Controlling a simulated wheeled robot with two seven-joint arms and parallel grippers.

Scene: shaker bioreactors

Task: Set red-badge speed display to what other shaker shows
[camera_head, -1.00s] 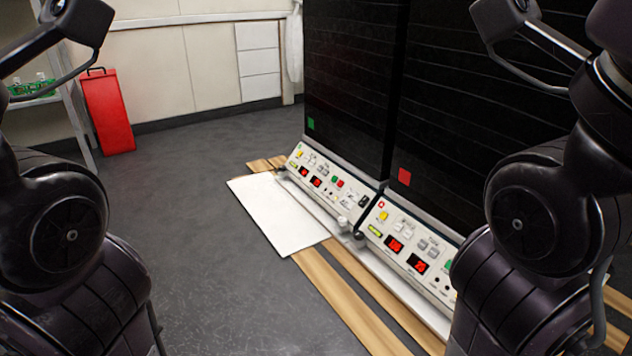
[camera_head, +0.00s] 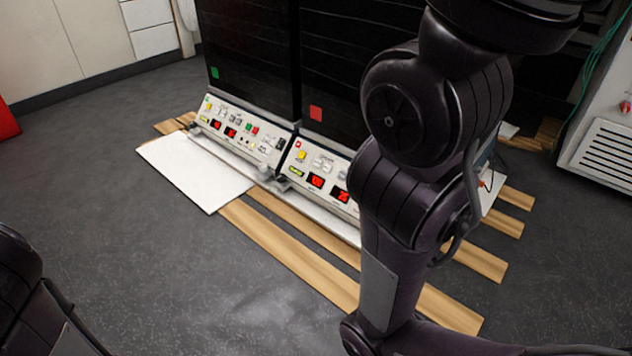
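Two black shakers stand side by side. The red-badge shaker (camera_head: 340,50) is on the right, with a red square badge (camera_head: 316,113) low on its front. Its sloped white panel (camera_head: 308,164) has a yellow button and red displays (camera_head: 316,180); my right arm hides the panel's right part. The green-badge shaker (camera_head: 245,50) is on the left, with a green badge (camera_head: 215,72). Its panel (camera_head: 258,137) has red displays (camera_head: 230,132) and several buttons. The digits are too small to read for certain. Neither gripper is in view; only arm links show.
A white board (camera_head: 192,172) and wooden slats (camera_head: 285,250) lie on the floor before the shakers. A white vented cabinet (camera_head: 600,150) stands at the right. A red object (camera_head: 5,122) is at the left edge. Grey floor (camera_head: 120,230) is free at the left.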

